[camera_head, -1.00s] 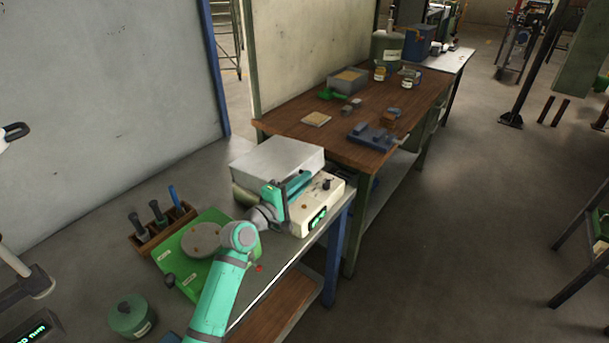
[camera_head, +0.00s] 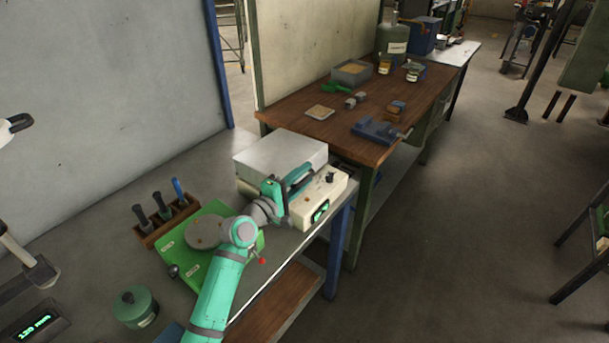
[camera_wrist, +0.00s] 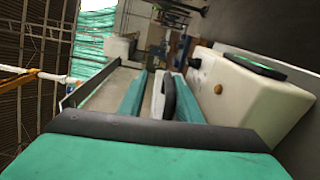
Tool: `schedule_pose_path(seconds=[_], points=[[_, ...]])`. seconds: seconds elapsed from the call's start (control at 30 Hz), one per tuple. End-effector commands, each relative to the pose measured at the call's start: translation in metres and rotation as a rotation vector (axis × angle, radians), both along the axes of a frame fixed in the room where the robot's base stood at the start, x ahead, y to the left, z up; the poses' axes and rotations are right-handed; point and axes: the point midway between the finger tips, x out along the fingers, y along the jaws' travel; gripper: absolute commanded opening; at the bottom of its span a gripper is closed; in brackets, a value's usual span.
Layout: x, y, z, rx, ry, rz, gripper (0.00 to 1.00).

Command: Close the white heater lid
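The white heater (camera_head: 318,207) stands at the far end of the grey bench, with a knob and a green display on its front panel. Its pale lid (camera_head: 280,153) lies low and looks roughly level over the body; my gripper hides part of the front edge, so I cannot tell whether it is fully seated. My gripper (camera_head: 297,182) is at the lid's front side, above the panel. In the wrist view its two teal fingers (camera_wrist: 158,97) are apart, with a dark handle (camera_wrist: 169,96) between them, nearer the right finger. A gap shows beside the handle.
A green plate with a grey disc (camera_head: 203,232), a wooden tool rack (camera_head: 166,222) and a green lidded pot (camera_head: 135,306) are on the bench near my arm. A wooden table (camera_head: 290,112) with a blue vise (camera_head: 376,131) stands behind.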

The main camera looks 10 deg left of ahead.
Motion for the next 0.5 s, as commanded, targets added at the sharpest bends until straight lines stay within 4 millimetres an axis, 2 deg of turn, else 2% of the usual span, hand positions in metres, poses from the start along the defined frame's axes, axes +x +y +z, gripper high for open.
schedule_pose_path(seconds=[0.3,0.5], points=[[-0.05,0.025,0.001,-0.001,-0.002,0.007,0.3],[-0.077,0.036,0.001,-0.001,-0.001,0.006,0.3]])
